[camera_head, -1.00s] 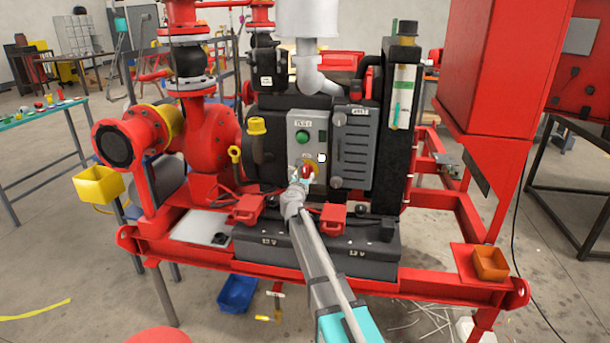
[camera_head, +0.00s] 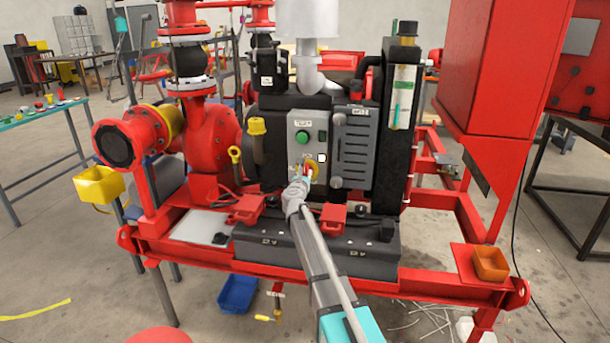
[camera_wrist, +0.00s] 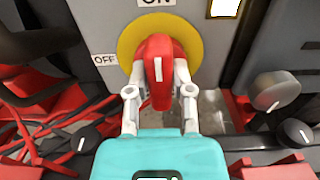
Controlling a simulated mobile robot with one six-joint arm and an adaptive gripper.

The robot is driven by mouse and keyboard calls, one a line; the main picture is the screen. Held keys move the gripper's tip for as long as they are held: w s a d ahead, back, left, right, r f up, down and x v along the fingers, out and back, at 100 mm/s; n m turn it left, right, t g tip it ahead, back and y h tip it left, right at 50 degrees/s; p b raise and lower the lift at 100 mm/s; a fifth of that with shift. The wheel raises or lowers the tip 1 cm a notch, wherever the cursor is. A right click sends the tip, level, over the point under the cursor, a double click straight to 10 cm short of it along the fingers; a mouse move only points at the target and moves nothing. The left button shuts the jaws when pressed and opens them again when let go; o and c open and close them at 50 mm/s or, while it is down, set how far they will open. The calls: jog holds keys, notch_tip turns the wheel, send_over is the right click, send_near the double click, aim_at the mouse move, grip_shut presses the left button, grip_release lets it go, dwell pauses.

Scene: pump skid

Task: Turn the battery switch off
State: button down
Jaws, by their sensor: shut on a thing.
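The battery switch is a red handle (camera_wrist: 158,60) with a white mark on a round yellow plate (camera_wrist: 196,44). In the wrist view an "ON" label (camera_wrist: 158,3) sits above the plate and an "OFF" label (camera_wrist: 104,60) at its left. The white mark on the handle stands nearly upright. My gripper (camera_wrist: 158,82) is shut on the red handle, one finger on each side. In the head view the yellow plate (camera_head: 314,166) shows low on the grey control panel (camera_head: 301,150), and my gripper (camera_head: 303,178) partly hides the handle.
A green button (camera_head: 303,135) sits higher on the panel. In the wrist view a grey knob (camera_wrist: 274,90) and a black knob (camera_wrist: 295,132) are at the right, and red cables (camera_wrist: 40,130) at lower left. Red clamps (camera_head: 333,212) and dark batteries (camera_head: 310,247) lie below the panel.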

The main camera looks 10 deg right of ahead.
jog(key=shift+w+n, duration=0.15)
jog(key=shift+n, duration=0.15)
jog(key=n, duration=0.8)
jog(key=shift+w+a+n, duration=0.1)
jog(key=shift+n, duration=0.2)
jog(key=n, duration=0.4)
jog(key=shift+f+n, duration=0.1)
jog(key=shift+n, duration=2.4)
jog(key=shift+w, duration=0.1)
jog(key=c, duration=0.5)
grip_release()
jog(key=shift+s, duration=0.25)
